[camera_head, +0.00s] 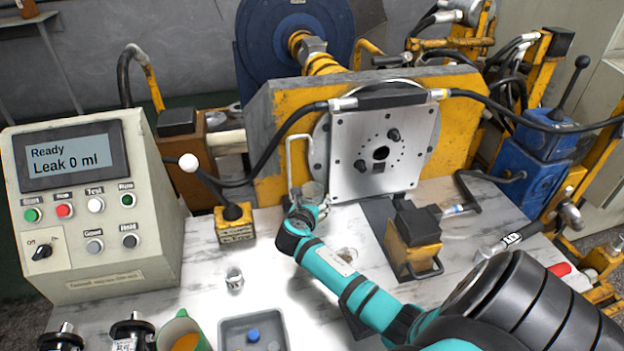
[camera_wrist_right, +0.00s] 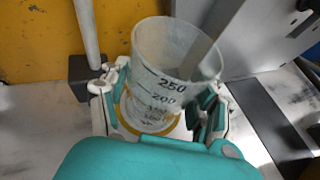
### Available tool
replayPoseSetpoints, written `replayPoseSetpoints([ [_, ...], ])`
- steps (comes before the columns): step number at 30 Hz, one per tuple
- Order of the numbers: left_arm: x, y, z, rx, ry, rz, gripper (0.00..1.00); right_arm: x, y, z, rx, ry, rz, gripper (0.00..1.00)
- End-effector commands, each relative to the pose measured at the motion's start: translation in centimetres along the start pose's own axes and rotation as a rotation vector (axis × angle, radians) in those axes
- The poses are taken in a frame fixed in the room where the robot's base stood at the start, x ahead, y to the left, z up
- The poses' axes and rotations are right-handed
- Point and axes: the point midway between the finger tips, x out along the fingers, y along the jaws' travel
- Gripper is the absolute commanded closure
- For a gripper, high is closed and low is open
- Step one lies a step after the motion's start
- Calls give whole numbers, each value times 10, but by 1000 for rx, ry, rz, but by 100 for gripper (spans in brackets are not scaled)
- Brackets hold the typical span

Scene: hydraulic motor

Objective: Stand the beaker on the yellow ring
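The beaker (camera_wrist_right: 172,75) is clear, with printed marks such as 250 and 200, and looks upright. In the head view the beaker (camera_head: 313,190) is small, in front of the square metal plate. The yellow ring (camera_wrist_right: 130,127) shows around the beaker's foot in the wrist view. The foot appears inside the ring's outline; I cannot tell whether it touches down. My right gripper (camera_wrist_right: 160,103) has one finger on each side of the beaker, very close to its wall. In the head view the right gripper (camera_head: 306,212) is at the beaker. Contact is not clear. My left gripper is not in view.
A white-knobbed lever (camera_head: 189,162) and a control box (camera_head: 95,205) reading "Leak 0 ml" stand to the left. A yellow block with a black top (camera_head: 413,245) stands right of my forearm. A small metal cup (camera_head: 234,279) and a grey tray (camera_head: 228,326) are in front.

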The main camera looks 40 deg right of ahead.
Motion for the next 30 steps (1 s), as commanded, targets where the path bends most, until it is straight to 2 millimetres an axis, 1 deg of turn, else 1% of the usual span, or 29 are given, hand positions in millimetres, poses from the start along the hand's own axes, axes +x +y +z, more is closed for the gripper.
replayPoseSetpoints([
  [8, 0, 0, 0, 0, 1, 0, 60, -1, 1, 0, 0, 1, 4, 32],
  [11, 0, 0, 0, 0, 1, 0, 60, -3, 2, 5, 3, 0, 5, 32],
  [13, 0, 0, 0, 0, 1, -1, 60, -6, 2, 14, 4, -1, 5, 32],
  [24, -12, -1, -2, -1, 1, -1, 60, -87, 1, 12, 1, 1, 4, 32],
  [27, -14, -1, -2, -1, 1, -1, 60, -104, 1, 11, 1, 2, 4, 32],
  [30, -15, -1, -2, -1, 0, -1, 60, -116, 1, 11, 1, 1, 2, 32],
])
